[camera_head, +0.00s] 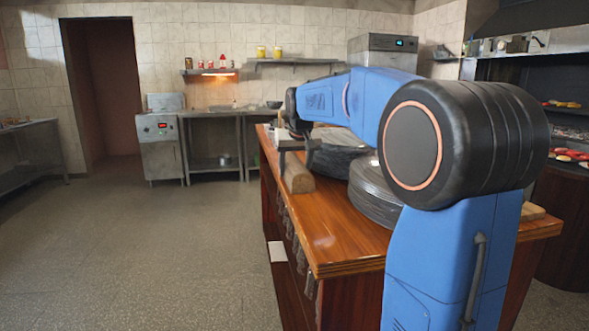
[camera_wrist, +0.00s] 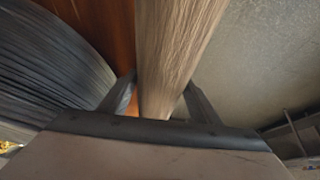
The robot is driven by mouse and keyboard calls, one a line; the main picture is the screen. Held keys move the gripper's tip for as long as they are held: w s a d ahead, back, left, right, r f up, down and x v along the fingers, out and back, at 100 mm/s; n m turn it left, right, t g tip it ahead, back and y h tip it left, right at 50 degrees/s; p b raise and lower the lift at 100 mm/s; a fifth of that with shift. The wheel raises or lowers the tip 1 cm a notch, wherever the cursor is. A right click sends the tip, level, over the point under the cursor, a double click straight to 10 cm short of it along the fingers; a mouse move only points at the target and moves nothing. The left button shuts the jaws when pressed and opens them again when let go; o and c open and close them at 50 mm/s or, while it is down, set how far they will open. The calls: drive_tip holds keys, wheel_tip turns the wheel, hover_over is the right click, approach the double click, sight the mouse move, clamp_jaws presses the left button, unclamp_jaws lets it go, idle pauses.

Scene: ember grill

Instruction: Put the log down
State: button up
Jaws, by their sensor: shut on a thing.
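The log (camera_head: 298,175) is a brown, rough-grained piece of wood near the left edge of the wooden counter (camera_head: 335,235). My gripper (camera_head: 293,148) is above it, with its fingers pointing down. In the wrist view the log (camera_wrist: 178,45) runs upward from between the two fingers of my gripper (camera_wrist: 155,100), which is shut on it. The log is over the counter's edge strip, with the floor showing to its right in that view. I cannot tell whether its underside touches the counter top.
The floor (camera_head: 150,245) to the left is clear.

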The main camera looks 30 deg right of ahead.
drive_tip(key=o, duration=1.9)
